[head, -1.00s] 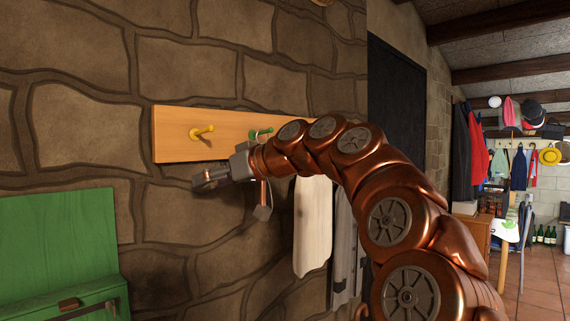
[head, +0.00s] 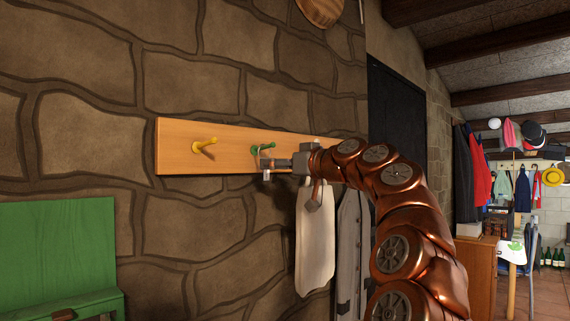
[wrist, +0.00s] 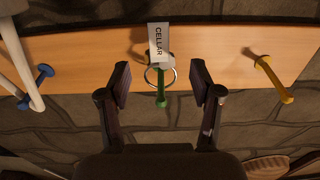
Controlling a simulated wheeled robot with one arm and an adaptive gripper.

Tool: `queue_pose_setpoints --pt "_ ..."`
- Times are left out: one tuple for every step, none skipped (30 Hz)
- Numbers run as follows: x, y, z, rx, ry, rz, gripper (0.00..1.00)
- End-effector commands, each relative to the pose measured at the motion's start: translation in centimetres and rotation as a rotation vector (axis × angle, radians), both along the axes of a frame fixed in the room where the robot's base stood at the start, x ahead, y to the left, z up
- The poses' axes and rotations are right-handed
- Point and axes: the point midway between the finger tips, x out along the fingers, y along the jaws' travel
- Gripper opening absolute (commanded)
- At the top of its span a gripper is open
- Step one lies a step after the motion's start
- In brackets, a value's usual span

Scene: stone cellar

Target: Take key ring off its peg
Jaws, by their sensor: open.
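The key ring (wrist: 174,76) is a thin metal ring with a white tag (wrist: 158,42) reading CELLAR. In the wrist view it is around the green peg (wrist: 161,92), which also shows in the head view (head: 258,148). My gripper (wrist: 160,82) is open, with one finger on each side of the ring and peg and a gap on both sides. In the head view my gripper (head: 268,165) is at the green peg, and I cannot make out the ring there.
The pegs are on a wooden board (head: 229,135) on the stone wall. A yellow peg (head: 204,145) is to the left; a blue peg (wrist: 44,71) shows in the wrist view. A pale board (head: 316,245) hangs below my wrist. A green wooden piece (head: 55,245) stands lower left.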

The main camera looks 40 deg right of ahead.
Motion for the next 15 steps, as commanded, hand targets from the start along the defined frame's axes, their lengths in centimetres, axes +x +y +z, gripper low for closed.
queue_pose_setpoints --pt "0.9 0.0 0.0 0.0 0.004 0.0 0.65" --pt "1.3 0.1 0.0 0.0 0.003 0.0 0.65" --pt "1.9 0.1 0.0 0.0 0.003 0.0 0.65" --pt "2.3 0.2 0.1 0.0 0.003 -0.001 0.65" --pt "2.7 0.2 0.1 0.0 0.002 -0.001 0.65" --pt "3.2 0.2 0.2 -0.001 0.001 -0.002 0.65" --pt "3.5 0.2 0.2 -0.001 0.0 -0.002 0.65" --pt "3.8 0.2 0.2 0.0 -0.001 -0.002 0.65" --pt "4.2 0.3 0.2 0.0 -0.001 -0.002 0.65" --pt "4.4 0.3 0.2 0.0 -0.001 -0.002 0.65" --pt "4.6 0.3 0.1 0.0 -0.001 -0.002 0.65" --pt "4.8 0.3 0.1 0.0 -0.001 -0.002 0.65" --pt "4.9 0.3 0.1 0.0 -0.001 -0.002 0.65" --pt "4.9 0.3 0.0 0.0 -0.001 -0.002 0.65" --pt "4.9 0.3 0.0 0.0 -0.001 -0.002 0.65"
